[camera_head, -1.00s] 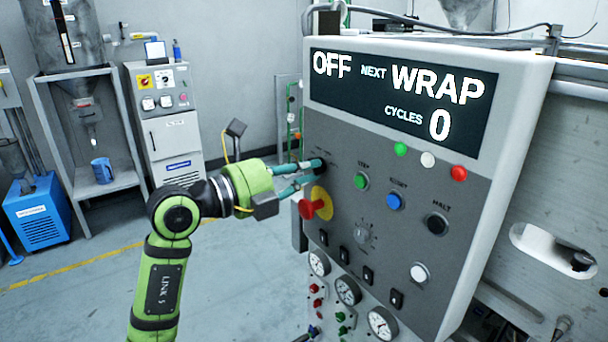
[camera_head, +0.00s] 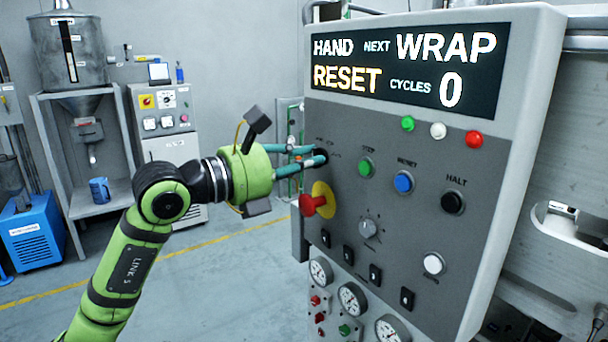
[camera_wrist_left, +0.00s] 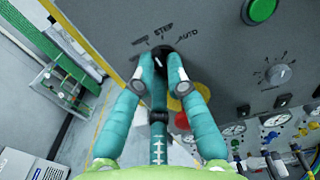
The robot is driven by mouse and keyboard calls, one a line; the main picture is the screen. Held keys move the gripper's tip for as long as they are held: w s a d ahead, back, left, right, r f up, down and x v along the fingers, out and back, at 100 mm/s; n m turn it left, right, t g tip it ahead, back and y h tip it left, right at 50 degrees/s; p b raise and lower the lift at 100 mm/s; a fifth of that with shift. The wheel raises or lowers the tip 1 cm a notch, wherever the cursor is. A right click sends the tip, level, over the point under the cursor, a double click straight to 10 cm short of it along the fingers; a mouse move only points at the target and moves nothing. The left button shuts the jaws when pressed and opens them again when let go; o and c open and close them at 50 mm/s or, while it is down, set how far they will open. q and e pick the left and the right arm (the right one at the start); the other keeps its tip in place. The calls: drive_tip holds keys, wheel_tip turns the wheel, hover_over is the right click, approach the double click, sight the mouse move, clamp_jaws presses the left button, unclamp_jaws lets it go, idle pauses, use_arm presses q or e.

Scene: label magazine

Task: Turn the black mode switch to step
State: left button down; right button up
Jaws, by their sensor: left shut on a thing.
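The black mode switch (camera_head: 321,155) is at the upper left of the grey control panel, largely hidden by my fingers in the head view. My left gripper (camera_head: 312,156) is shut on it, coming in from the left. In the left wrist view the dark knob (camera_wrist_left: 164,52) shows between the two teal fingertips, with small labels around it, STEP and AUTO among them. The display (camera_head: 400,72) reads HAND, NEXT WRAP, RESET, CYCLES 0. The fingers partly cover the knob's pointer. My right gripper is not in view.
A red mushroom button (camera_head: 312,204) on a yellow plate sits just below the switch. Green (camera_head: 366,168), blue (camera_head: 403,181) and black (camera_head: 452,202) buttons lie to the right, with a grey dial (camera_head: 368,228) lower down. Open floor lies left of the panel.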

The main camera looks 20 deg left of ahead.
use_arm(q)
drive_tip(key=shift+r+m+b, duration=0.1)
drive_tip(key=shift+m+b, duration=1.3)
drive_tip(key=shift+m, duration=0.9)
drive_tip(key=c, duration=1.2)
unclamp_jaws()
drive_tip(key=shift+c, duration=0.2)
drive_tip(key=shift+s, duration=0.1)
drive_tip(key=v, duration=1.2)
